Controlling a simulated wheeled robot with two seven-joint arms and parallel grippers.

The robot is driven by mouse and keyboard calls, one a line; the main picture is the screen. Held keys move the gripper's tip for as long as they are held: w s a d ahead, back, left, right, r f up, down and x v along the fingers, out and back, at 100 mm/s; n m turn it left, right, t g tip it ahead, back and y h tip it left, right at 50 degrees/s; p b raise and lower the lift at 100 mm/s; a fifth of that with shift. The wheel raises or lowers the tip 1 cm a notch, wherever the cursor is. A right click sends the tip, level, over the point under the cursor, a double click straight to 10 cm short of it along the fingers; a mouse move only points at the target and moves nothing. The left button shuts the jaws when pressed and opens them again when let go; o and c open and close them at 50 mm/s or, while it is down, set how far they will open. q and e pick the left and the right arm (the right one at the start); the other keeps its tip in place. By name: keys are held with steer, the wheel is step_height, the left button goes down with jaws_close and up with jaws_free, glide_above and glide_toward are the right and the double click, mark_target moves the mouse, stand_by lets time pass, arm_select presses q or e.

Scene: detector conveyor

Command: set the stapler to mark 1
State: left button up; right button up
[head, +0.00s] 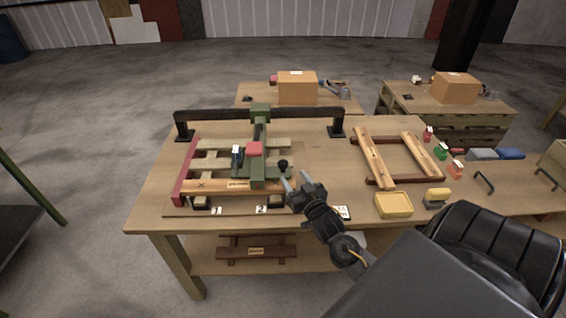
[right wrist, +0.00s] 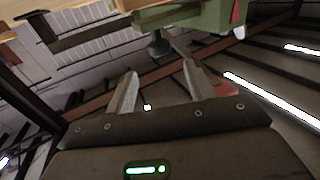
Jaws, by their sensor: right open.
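The green stapler (head: 258,150) with a red block on top hangs from a dark crossbar (head: 215,115) over a wooden pallet frame (head: 213,143). It stands in line with the mark 2 label (head: 261,209); the mark 1 label (head: 216,210) is further left. A black knob (head: 283,164) sticks out at the stapler's right. My right gripper (head: 295,181) is open and empty, just right of and nearer than the knob. In the right wrist view, the knob (right wrist: 158,45) shows beyond the gap between the fingers (right wrist: 160,90), apart from them, with the green body above. My left gripper is out of view.
A second wooden frame (head: 400,158) lies on the table (head: 155,212) to the right. Cardboard boxes (head: 297,88) stand on tables behind. The table's front left is clear.

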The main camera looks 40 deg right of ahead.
mark_target(285, 166)
steer(key=p+x, duration=0.2)
steer(key=x, duration=0.7)
steer(key=shift+w, duration=0.2)
jaws_close()
